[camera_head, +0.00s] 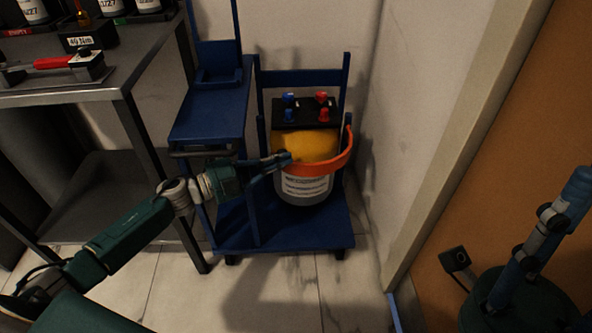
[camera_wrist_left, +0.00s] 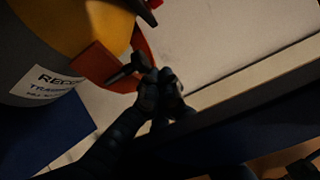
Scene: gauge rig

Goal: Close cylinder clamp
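A cylinder (camera_head: 303,188) with a yellow top and a white label stands upright on the blue cart. It also shows in the left wrist view (camera_wrist_left: 35,55). The orange cylinder clamp (camera_head: 337,163) curves around its front and right side, with its right end standing out from the cylinder. The clamp (camera_wrist_left: 95,65) carries a dark handle (camera_wrist_left: 127,69) in the left wrist view. My left gripper (camera_head: 284,157) is at the clamp's left end. Its fingertips (camera_wrist_left: 161,82) are close together, right at the handle; I see nothing clearly between them. My right gripper is out of view.
The blue cart (camera_head: 300,236) stands against the wall and holds a black panel (camera_head: 305,112) with blue and red knobs behind the cylinder. A metal table (camera_head: 75,96) with tools stands at left. A door frame (camera_head: 470,120) is at right. Floor in front is clear.

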